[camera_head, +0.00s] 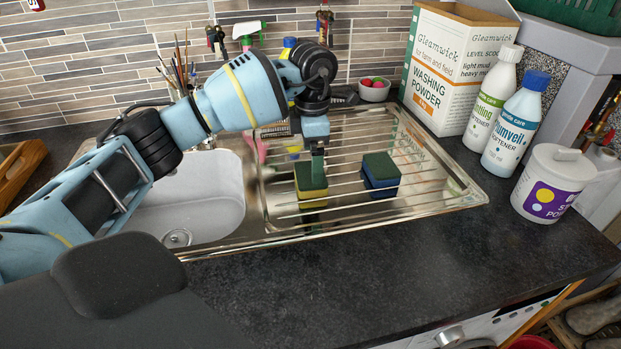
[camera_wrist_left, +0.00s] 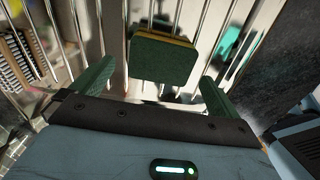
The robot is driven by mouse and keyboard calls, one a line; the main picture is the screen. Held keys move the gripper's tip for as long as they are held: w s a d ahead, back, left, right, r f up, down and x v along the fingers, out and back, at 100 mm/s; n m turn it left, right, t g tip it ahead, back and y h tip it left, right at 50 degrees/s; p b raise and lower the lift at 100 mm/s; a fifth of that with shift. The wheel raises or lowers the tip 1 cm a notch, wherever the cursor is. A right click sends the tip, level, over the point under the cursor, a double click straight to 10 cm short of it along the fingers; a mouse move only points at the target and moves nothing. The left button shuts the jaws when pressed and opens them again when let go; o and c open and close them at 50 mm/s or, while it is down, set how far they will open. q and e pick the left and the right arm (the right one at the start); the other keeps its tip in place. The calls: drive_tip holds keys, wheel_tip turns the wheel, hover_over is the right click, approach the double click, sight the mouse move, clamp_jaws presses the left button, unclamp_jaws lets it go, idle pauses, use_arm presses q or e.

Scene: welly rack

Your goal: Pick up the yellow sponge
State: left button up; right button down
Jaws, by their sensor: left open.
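The yellow sponge (camera_head: 311,193), with a dark green top, stands on the ribbed metal drainer (camera_head: 440,192) beside the sink. In the left wrist view, the sponge (camera_wrist_left: 163,58) shows its green face and a thin yellow edge, ahead of and between the two green fingers. My left gripper (camera_head: 316,165) points down over this sponge; a finger hides part of it in the head view. In the left wrist view the gripper (camera_wrist_left: 156,74) is open with nothing clamped. I cannot tell whether a finger touches the sponge. My right gripper is not in view.
A blue sponge (camera_head: 381,182) with a green top stands just right on the drainer. The sink bowl (camera_head: 200,195) is left. Two softener bottles (camera_head: 515,125), a washing powder box (camera_head: 450,70) and a white tub (camera_head: 549,185) stand right. The front worktop (camera_head: 400,270) is clear.

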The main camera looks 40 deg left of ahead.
use_arm(q)
drive_tip(key=shift+s+f, duration=0.1)
drive_tip(key=shift+f, duration=0.35)
wheel_tip(320, 180, down, 4)
drive_tip(key=shift+d+f, duration=0.1)
drive_tip(key=c, duration=0.8)
